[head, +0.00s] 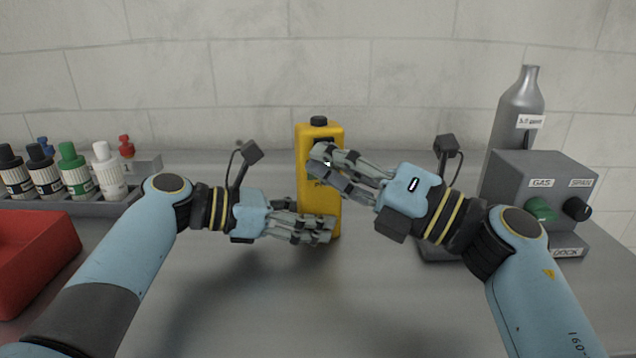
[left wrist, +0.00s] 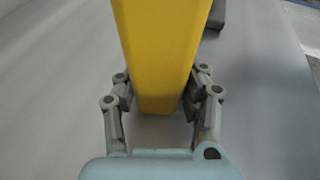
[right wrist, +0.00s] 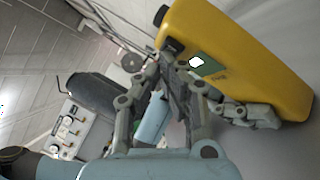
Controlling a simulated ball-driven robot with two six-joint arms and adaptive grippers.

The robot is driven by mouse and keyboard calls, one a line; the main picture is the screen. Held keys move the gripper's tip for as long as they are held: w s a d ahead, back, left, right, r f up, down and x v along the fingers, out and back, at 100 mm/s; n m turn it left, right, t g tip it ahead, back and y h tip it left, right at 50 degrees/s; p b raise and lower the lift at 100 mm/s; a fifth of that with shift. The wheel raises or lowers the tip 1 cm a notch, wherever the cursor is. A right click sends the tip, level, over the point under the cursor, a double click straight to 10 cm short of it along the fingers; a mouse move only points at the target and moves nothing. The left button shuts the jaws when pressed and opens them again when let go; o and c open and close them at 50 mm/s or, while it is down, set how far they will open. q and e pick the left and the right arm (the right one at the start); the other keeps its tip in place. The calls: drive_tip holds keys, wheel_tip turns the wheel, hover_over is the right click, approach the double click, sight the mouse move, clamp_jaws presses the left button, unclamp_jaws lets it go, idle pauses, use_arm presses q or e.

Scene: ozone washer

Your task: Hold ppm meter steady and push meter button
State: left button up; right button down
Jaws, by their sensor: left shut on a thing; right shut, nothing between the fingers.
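The yellow ppm meter (head: 319,207) stands upright on the grey bench in the middle of the head view, with a black knob on top. My left gripper (head: 331,228) is shut on its lower part. In the left wrist view the meter (left wrist: 160,50) stands between the two fingers (left wrist: 160,95). My right gripper (head: 318,164) is shut and empty, its fingertips in front of the meter's upper face. In the right wrist view the fingertips (right wrist: 176,66) are close to the meter's display (right wrist: 206,66). The button is hidden, and I cannot tell whether the fingertips touch the meter.
At left is a grey rack (head: 75,208) of several dropper bottles, with a red bin (head: 35,255) in front. The front middle of the bench (head: 300,300) is clear.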

idle(0.5)
drive_tip(key=shift+s+d, duration=0.15)
drive_tip(key=shift+s, duration=0.3)
drive_tip(key=shift+s, duration=0.1)
drive_tip(key=shift+s+d, duration=0.25)
drive_tip(key=shift+s, duration=0.7)
drive_tip(key=shift+s+d, duration=0.25)
drive_tip(key=shift+s, duration=0.7)
drive_tip(key=shift+s+d, duration=0.25)
drive_tip(key=shift+s, duration=0.7)
use_arm(q)
drive_tip(key=o, duration=0.9)
drive_tip(key=shift+o, duration=0.2)
